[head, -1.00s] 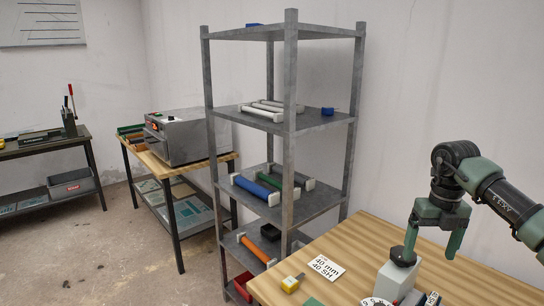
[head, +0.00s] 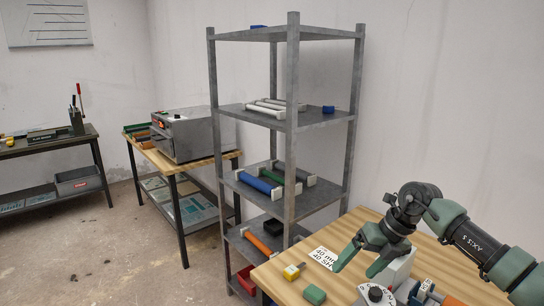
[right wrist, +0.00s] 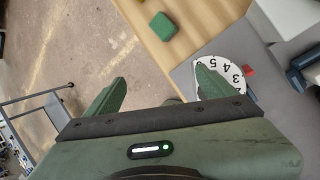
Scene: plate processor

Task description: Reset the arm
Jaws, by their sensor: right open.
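My right arm reaches in from the right of the head view. Its green right gripper (head: 356,270) is open, with both fingers pointing down and to the left above the wooden table (head: 450,268). Nothing is between the fingers. In the right wrist view the two fingers of the gripper (right wrist: 160,80) stand wide apart, one over the floor side and one in front of a white numbered dial (right wrist: 228,76). My left gripper is not in view.
A green block (head: 314,294), a yellow tape measure (head: 293,271) and a white label card (head: 324,258) lie on the table. A grey device with the dial (head: 376,294) stands under the gripper. A metal shelf (head: 292,150) with colored rollers rises behind.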

